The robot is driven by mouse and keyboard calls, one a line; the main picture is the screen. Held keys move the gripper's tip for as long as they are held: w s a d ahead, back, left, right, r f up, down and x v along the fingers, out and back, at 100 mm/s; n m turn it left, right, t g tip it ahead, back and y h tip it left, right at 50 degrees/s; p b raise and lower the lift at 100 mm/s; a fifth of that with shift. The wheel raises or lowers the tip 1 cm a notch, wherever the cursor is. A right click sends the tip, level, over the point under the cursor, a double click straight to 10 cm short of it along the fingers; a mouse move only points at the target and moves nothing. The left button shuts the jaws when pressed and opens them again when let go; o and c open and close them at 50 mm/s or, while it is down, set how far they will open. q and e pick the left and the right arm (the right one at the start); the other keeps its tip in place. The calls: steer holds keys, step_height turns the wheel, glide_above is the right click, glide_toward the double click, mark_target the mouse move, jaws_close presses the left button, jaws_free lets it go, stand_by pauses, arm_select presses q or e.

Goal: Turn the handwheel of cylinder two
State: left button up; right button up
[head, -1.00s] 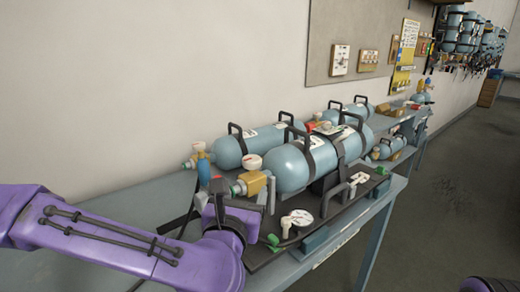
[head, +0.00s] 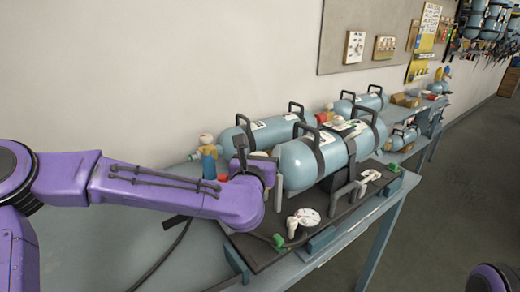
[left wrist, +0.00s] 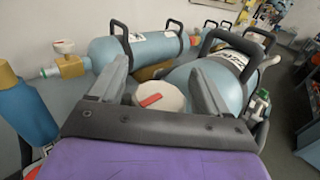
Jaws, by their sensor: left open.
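A pale blue cylinder (head: 315,160) with black carry handles lies on a dark tray at the front of the bench; I cannot read which number it bears. Its white handwheel with a red mark (left wrist: 158,98) shows in the left wrist view between the two fingers of my left gripper (left wrist: 160,85). The gripper is open, one finger on each side of the wheel; I cannot tell whether they touch it. In the head view my left gripper (head: 261,168) hides most of the wheel and valve. My right gripper is out of view.
A second cylinder (head: 262,132) lies behind, with its own white handwheel (left wrist: 64,47) on a brass valve. The bench's left part (head: 130,230) is mostly clear.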

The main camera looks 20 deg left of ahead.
arm_select(q)
steer(key=c, duration=1)
steer(key=shift+o, duration=0.2)
steer(key=shift+f+n+y+b, duration=0.2)
steer(key=shift+n+y+b, duration=0.4)
steer(key=shift+y+b, duration=0.3)
steer(key=n+g+y+b, duration=0.1)
steer(key=y, duration=0.1)
steer(key=n+g+y+b, duration=0.1)
steer(key=n+y+b, duration=0.1)
steer(key=n+g+y+b, duration=0.1)
steer(key=n+y+b, duration=0.1)
steer(key=y, duration=0.1)
steer(key=shift+s+a+g, duration=0.15)
steer(key=shift+a+g, duration=0.15)
steer(key=shift+a, duration=0.1)
steer(key=n+g+y+b, duration=0.2)
steer(key=y, duration=0.1)
steer(key=shift+s+a+n+g, duration=0.1)
steer(key=shift+s+n+g, duration=0.05)
steer(key=shift+n+g, duration=0.2)
steer(key=shift+s+a+r+n+g+y, duration=0.15)
steer(key=shift+n+g+y, duration=0.6)
steer(key=shift+g, duration=0.4)
steer(key=shift+s+a+n+g+y, duration=0.1)
steer(key=shift+n+g+y, duration=0.45)
steer(key=shift+n+g, duration=0.4)
steer(key=shift+g, duration=0.25)
steer(key=o, duration=1)
steer(key=shift+c, duration=0.2)
